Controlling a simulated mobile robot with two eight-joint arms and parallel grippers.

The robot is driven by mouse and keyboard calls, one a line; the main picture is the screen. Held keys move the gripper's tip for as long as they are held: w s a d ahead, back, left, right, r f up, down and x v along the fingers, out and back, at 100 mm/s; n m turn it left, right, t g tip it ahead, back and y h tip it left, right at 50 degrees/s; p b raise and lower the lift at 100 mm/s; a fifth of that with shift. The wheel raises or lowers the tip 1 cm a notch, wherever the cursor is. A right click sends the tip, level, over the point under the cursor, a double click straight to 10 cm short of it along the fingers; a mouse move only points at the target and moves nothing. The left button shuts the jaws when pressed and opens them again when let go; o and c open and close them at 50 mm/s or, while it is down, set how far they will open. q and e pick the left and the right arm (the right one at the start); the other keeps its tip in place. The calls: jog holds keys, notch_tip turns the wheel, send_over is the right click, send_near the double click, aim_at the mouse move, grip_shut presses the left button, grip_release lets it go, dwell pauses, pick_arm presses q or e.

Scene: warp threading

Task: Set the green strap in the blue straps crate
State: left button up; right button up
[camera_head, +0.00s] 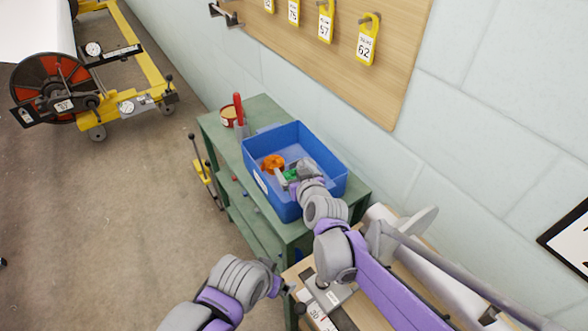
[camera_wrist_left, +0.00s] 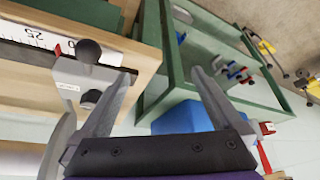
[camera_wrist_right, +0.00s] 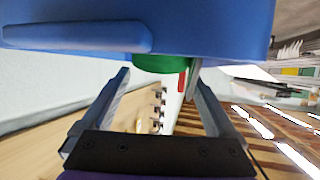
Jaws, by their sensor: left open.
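The blue straps crate (camera_head: 335,178) stands on a green bench, and its wall fills the top of the right wrist view (camera_wrist_right: 215,25). The green strap (camera_head: 290,174) is inside the crate, partly hidden by my right gripper (camera_head: 283,180). In the right wrist view, the green strap (camera_wrist_right: 160,63) shows just beyond the fingertips of my right gripper (camera_wrist_right: 160,80), which are spread wide. Whether they touch it is unclear. My left gripper (camera_wrist_left: 163,72) is open and empty, low near the wooden table in front of the bench.
An orange strap (camera_head: 272,162) lies in the crate, left of the green one. A red-handled tool (camera_head: 238,108) and a small round tin (camera_head: 228,118) stand at the back of the green bench (camera_head: 216,127). A tag board (camera_head: 400,85) hangs on the wall behind.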

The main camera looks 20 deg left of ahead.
jog(key=shift+r, duration=0.25)
jog(key=v, duration=0.6)
jog(key=p+v, duration=0.1)
jog(key=v, duration=0.5)
jog(key=shift+d+r, duration=0.1)
jog(key=shift+r, duration=0.2)
